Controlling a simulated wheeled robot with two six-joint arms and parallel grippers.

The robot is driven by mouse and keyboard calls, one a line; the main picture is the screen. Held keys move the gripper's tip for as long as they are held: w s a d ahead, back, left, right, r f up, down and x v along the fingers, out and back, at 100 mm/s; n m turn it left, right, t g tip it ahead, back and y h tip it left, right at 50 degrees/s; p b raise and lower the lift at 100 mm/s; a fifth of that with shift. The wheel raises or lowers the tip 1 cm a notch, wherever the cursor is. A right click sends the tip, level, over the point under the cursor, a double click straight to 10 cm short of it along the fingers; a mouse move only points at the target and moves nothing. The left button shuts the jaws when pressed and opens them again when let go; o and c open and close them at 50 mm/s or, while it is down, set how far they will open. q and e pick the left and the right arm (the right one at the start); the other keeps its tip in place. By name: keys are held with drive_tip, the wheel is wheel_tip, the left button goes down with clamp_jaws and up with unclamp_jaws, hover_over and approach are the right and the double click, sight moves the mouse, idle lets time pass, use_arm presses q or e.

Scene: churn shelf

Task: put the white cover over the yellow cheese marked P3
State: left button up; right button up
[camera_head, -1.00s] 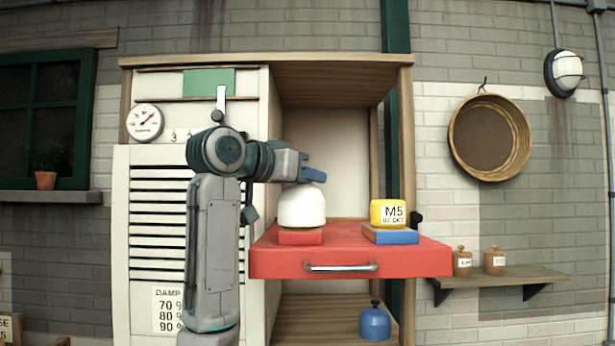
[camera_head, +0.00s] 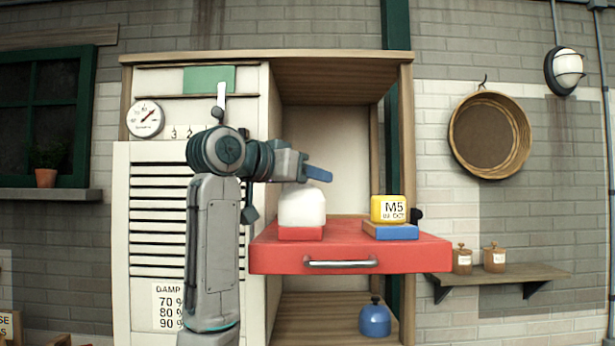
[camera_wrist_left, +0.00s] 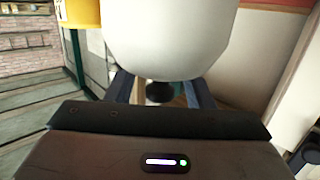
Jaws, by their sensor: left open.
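The white cover (camera_head: 302,207) stands upright on a red block (camera_head: 300,233) on the left of the red pull-out shelf (camera_head: 350,255). It looks large and close in the wrist view (camera_wrist_left: 170,35), with its dark knob (camera_wrist_left: 158,90) between my fingers. My left gripper (camera_head: 318,174) is open at the top of the cover. I cannot tell whether a finger touches the knob. A yellow cheese (camera_head: 388,208) marked M5 sits uncovered on a blue block (camera_head: 390,231) to the right. No P3 mark shows; whatever is under the cover is hidden. My right gripper is not in view.
The wooden cabinet (camera_head: 340,58) frames the shelf on both sides and above. A blue cover (camera_head: 375,320) with a knob stands on the lower board. The shelf's front handle (camera_head: 341,263) sticks out. A gap of bare red shelf lies between the two blocks.

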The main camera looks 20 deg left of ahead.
use_arm(q)
drive_tip(key=shift+s+a+b, duration=0.2)
drive_tip(key=shift+s+b, duration=0.2)
drive_tip(key=shift+b, duration=0.05)
drive_tip(key=b+v, duration=0.5)
drive_tip(key=v, duration=0.5)
drive_tip(key=shift+w, duration=0.1)
